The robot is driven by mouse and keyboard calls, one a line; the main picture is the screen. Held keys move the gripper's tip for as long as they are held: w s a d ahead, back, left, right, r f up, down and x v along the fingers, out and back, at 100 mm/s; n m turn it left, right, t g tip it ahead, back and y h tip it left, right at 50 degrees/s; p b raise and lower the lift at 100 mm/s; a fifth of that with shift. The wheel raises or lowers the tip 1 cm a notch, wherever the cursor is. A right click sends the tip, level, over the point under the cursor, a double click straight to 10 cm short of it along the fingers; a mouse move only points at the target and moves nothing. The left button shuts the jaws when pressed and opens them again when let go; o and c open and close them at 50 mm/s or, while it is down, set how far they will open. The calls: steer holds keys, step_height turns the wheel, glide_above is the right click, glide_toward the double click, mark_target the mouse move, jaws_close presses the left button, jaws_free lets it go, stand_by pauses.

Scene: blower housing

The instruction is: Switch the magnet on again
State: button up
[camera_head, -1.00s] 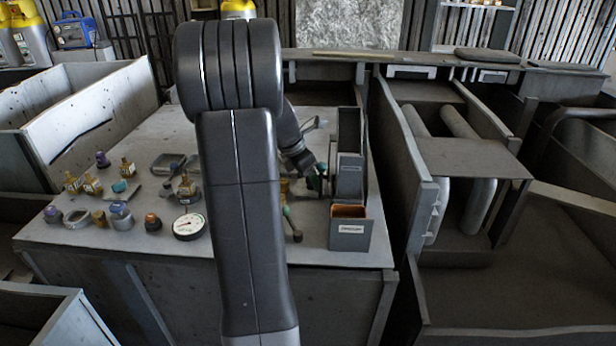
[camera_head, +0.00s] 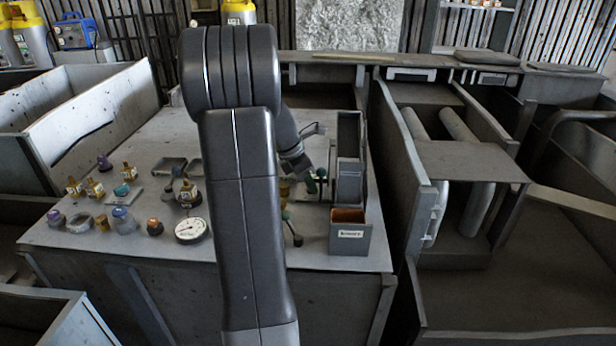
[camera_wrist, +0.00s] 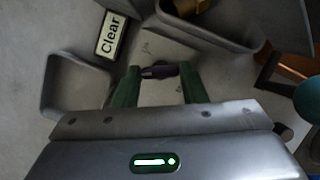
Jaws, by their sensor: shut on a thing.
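My gripper (camera_wrist: 160,78) has green fingers in the wrist view. They are shut on a small dark, purplish piece (camera_wrist: 158,71) lying crosswise between the tips. I cannot tell whether this piece is the magnet's switch. A teal ball (camera_wrist: 308,98) also shows at the right edge of the wrist view, apart from the fingers. No magnet can be clearly made out.
A grey bin with an orange-brown inside (camera_head: 350,240) stands at the table's front right. A rod with a dark ball end (camera_head: 297,240) lies left of it. A dial gauge (camera_head: 191,230) and several small parts sit on the left. A "Clear" label (camera_wrist: 111,35) shows in the wrist view.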

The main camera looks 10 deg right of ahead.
steer(key=m+g+p, duration=0.1)
steer(key=m, duration=0.1)
steer(key=m+p, duration=0.2)
steer(key=m+g+p, duration=0.1)
steer(key=m+p, duration=0.1)
steer(key=shift+w+r+g, duration=0.25)
steer(key=shift+w+g, duration=0.05)
steer(key=m+g+p, duration=0.1)
steer(key=m, duration=0.2)
steer(key=m+y+p, duration=0.1)
steer(key=m+p, duration=0.1)
steer(key=m, duration=0.1)
steer(key=shift+w+d+f+g+y, duration=0.2)
steer(key=shift+g+y, duration=0.1)
steer(key=shift+g, duration=0.1)
steer(key=o, duration=1)
steer(key=shift+s, duration=0.1)
steer(key=v, duration=1.3)
steer(key=shift+r+b, duration=0.3)
steer(key=shift+r, duration=0.1)
